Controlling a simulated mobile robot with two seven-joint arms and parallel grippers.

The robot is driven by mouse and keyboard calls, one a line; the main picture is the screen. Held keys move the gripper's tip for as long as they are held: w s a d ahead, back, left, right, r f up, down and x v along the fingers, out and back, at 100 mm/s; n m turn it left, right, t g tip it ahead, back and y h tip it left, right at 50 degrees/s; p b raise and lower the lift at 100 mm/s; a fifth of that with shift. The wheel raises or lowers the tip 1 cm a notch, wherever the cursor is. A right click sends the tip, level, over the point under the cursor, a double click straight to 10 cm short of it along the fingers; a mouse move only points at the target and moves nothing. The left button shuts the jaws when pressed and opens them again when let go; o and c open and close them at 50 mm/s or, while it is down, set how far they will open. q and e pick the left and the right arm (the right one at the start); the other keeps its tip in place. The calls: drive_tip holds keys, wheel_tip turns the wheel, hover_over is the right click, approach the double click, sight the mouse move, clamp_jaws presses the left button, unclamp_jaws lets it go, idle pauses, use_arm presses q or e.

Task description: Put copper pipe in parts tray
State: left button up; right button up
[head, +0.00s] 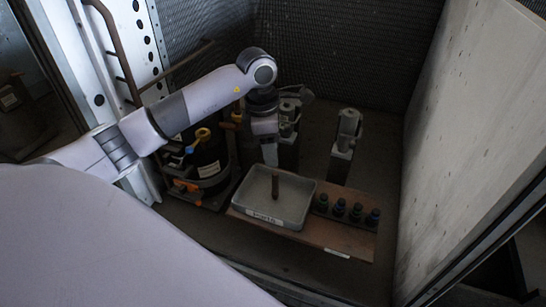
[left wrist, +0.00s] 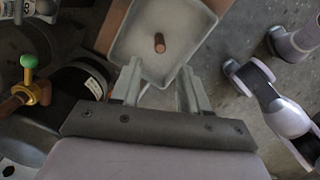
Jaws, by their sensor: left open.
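The copper pipe (head: 275,186) is a short brown rod inside the parts tray (head: 254,196), near its middle. It looks upright; I cannot tell whether its lower end touches the tray floor. In the left wrist view the pipe (left wrist: 160,43) shows mostly its round end, with the pale tray (left wrist: 190,22) around it. My left gripper (head: 270,160) is above the back of the tray. In the left wrist view its fingers (left wrist: 161,90) are spread with nothing between them, and the pipe lies beyond the tips. My right gripper is not seen.
The tray stands on a brown board (head: 318,231) beside several dark round caps (head: 356,211). A dark cylinder with yellow and blue fittings (head: 207,150) stands left. Grey valve-like units (head: 344,145) stand behind. A pale wall (head: 480,120) bounds the right.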

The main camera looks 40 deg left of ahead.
use_arm(q)
drive_tip(key=s+d+h, duration=0.3)
drive_tip(key=d+h, duration=0.2)
drive_tip(key=d, duration=0.5)
drive_tip(key=s+d+h, duration=0.3)
drive_tip(key=d+h, duration=0.2)
drive_tip(key=d, duration=0.5)
drive_tip(key=s+d+r+n+t+h, duration=0.2)
drive_tip(key=d+r+n+t+h, duration=0.4)
drive_tip(key=r+n+h, duration=0.5)
drive_tip(key=w+a+f+n+t+y, duration=0.1)
drive_tip(key=a+f+n+t+y, duration=0.2)
drive_tip(key=n+t+y, duration=0.65)
drive_tip(key=a+f+n+t+y, duration=0.2)
drive_tip(key=a+f+n+y, duration=0.2)
drive_tip(key=n, duration=1.1)
drive_tip(key=s+f+n+g+y, duration=0.2)
drive_tip(key=s+f+n+g, duration=0.4)
drive_tip(key=f, duration=0.5)
drive_tip(key=shift+s+d+n+y, duration=0.15)
drive_tip(key=shift+s+n+y, duration=0.2)
drive_tip(key=shift+s+n, duration=0.65)
drive_tip(key=shift+w+r+n+g, duration=0.1)
drive_tip(key=shift+w+n+g, duration=0.15)
drive_tip(key=shift+w, duration=0.05)
